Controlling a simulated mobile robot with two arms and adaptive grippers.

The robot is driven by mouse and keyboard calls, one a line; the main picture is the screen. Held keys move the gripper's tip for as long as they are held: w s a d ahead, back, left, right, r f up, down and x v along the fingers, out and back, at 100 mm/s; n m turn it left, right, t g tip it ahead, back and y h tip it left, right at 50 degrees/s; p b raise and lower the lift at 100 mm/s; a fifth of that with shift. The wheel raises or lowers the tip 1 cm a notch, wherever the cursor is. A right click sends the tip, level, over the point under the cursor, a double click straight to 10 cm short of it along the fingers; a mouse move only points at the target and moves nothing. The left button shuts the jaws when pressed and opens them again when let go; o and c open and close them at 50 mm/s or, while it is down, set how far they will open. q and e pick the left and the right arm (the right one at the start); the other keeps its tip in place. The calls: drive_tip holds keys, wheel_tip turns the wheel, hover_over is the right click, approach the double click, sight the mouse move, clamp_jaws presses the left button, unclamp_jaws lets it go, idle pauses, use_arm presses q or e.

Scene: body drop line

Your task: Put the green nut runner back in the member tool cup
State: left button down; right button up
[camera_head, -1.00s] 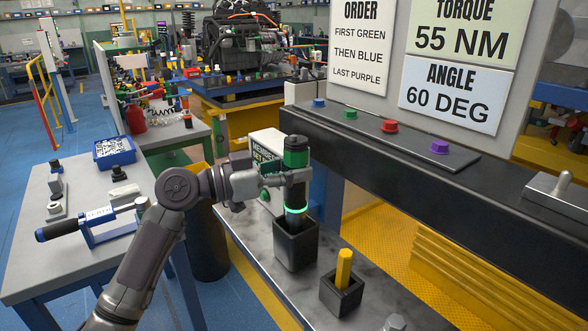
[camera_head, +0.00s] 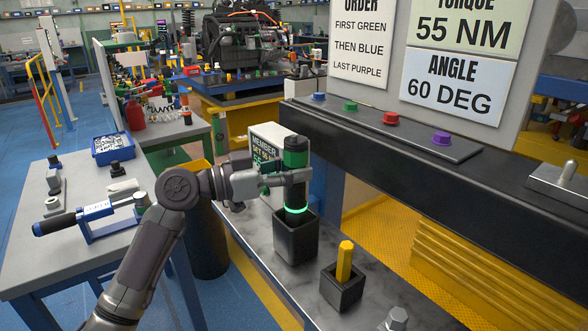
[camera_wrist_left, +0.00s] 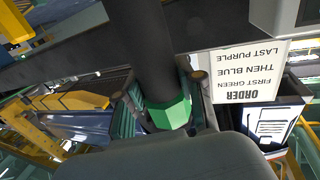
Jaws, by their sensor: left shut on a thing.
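The green nut runner (camera_head: 295,160) is a dark upright tool with a green band near its top and a glowing green ring lower down. My left gripper (camera_head: 288,178) is shut on it from the left side. In the left wrist view the tool's dark body and green part (camera_wrist_left: 170,112) show between the fingers. The tool's lower end is inside the black square cup (camera_head: 295,243) on the metal shelf and is hidden by the cup's walls. The member sign (camera_head: 264,142) stands behind the tool. My right gripper is not in view.
A smaller black cup with a yellow stick (camera_head: 343,265) stands to the right on the shelf (camera_head: 290,285). A black rail with coloured buttons (camera_head: 390,130) runs behind. A side table (camera_head: 60,250) with a blue clamp-like tool lies left.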

use_arm(q)
drive_tip(key=c, duration=0.6)
unclamp_jaws()
drive_tip(key=shift+c, duration=0.2)
drive_tip(key=shift+f, duration=0.2)
drive_tip(key=b+v, duration=0.3)
drive_tip(key=v, duration=0.4)
drive_tip(key=shift+s, duration=0.1)
